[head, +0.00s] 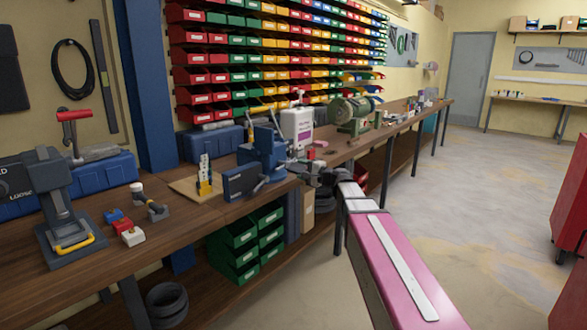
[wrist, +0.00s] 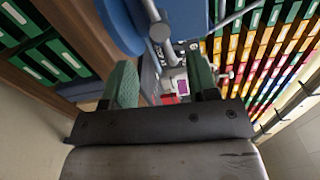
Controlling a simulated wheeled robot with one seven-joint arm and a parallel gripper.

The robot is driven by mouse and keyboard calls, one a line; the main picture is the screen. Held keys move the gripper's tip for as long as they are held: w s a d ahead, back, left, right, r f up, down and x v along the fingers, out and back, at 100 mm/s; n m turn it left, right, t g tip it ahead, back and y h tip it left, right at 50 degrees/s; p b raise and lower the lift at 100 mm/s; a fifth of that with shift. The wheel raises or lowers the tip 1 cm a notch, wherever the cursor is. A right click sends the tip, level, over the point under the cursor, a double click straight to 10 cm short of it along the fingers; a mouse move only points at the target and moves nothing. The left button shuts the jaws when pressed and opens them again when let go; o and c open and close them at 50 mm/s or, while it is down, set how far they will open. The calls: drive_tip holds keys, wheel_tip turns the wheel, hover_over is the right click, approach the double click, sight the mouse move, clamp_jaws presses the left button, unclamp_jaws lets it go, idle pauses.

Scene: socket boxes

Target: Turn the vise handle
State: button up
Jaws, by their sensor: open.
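A blue bench vise (head: 268,150) stands at the front edge of the wooden workbench. Its grey handle (head: 261,184) shows at the front of the vise, low on the right side of the dark blue jaw block. In the wrist view a grey rod with a rounded end (wrist: 160,32) lies at the top, beside blue vise parts (wrist: 112,22). My gripper (head: 312,172) is just right of the vise, at about the same height as the handle. Whether a finger touches the handle is unclear.
A white container (head: 297,128) and a green grinder (head: 352,112) stand behind on the bench. A yellow-and-white tool on a board (head: 205,178) is left of the vise. Green drawers (head: 240,245) sit below.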

drive_tip(key=shift+v, duration=1.05)
drive_tip(key=s+d+f+n+g+h, duration=0.25)
drive_tip(key=s+f, duration=0.35)
drive_tip(key=f, duration=0.4)
drive_tip(key=s+d+f+n+g+h, duration=0.1)
drive_tip(key=s+f+n+g+h, duration=0.25)
drive_tip(key=s+f, duration=0.45)
drive_tip(key=s+d+f+n+g+h, duration=0.2)
drive_tip(key=s+d+f+g+h, duration=0.3)
drive_tip(key=s+d+f+h, duration=0.3)
drive_tip(key=s+d+f, duration=0.4)
drive_tip(key=s+f, duration=0.1)
drive_tip(key=f, duration=0.1)
drive_tip(key=shift+s+f+n, duration=0.3)
drive_tip(key=shift+f, duration=0.1)
